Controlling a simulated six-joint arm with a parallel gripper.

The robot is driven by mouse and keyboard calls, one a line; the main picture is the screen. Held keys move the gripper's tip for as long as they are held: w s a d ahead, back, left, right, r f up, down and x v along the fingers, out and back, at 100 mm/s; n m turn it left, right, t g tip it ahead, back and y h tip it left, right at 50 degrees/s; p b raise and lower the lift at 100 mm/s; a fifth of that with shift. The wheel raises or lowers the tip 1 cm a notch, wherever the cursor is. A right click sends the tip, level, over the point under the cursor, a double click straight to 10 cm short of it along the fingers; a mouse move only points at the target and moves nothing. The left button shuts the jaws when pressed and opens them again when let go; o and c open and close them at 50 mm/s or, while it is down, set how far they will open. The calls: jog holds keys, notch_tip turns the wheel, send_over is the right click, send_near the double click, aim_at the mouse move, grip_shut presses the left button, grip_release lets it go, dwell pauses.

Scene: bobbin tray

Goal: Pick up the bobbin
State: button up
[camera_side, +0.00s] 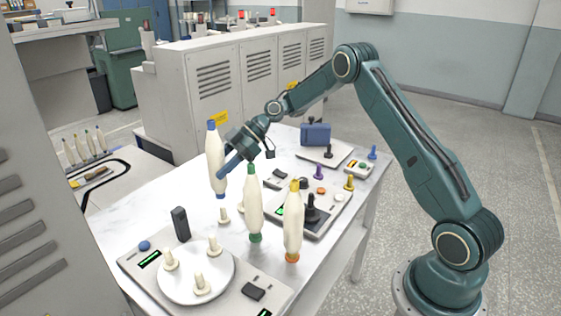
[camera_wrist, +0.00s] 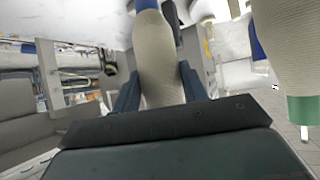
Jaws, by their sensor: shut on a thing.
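The bobbin (camera_side: 216,165) is cream, with a blue top and a blue lower end. My gripper (camera_side: 222,166) is shut on its middle and holds it nearly upright above the table, its lower end just above a short cream peg (camera_side: 223,215). In the wrist view the bobbin (camera_wrist: 158,60) stands between my two dark fingers (camera_wrist: 158,88), which partly cover its sides. A bobbin with green ends (camera_side: 254,205) and one with a yellow top and orange base (camera_side: 292,225) stand nearby. The green-ended one also shows at the right of the wrist view (camera_wrist: 288,50).
A round white plate with several pegs (camera_side: 190,284) is at the front of the table (camera_side: 135,215). A black block (camera_side: 181,224) stands behind it. A control box with a joystick (camera_side: 325,219) and a blue box (camera_side: 315,134) are to the right. Grey cabinets (camera_side: 205,110) line the back.

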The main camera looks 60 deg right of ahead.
jog(key=shift+r, duration=1.05)
jog(key=s+d+r, duration=0.1)
jog(key=s+d, duration=0.6)
jog(key=s, duration=0.3)
jog(key=s+d+r, duration=0.1)
jog(key=s+d, duration=0.6)
jog(key=s, duration=0.4)
jog(key=shift+r, duration=0.3)
jog(key=shift+f, duration=0.1)
jog(key=shift+f, duration=1.15)
jog(key=shift+f, duration=2.5)
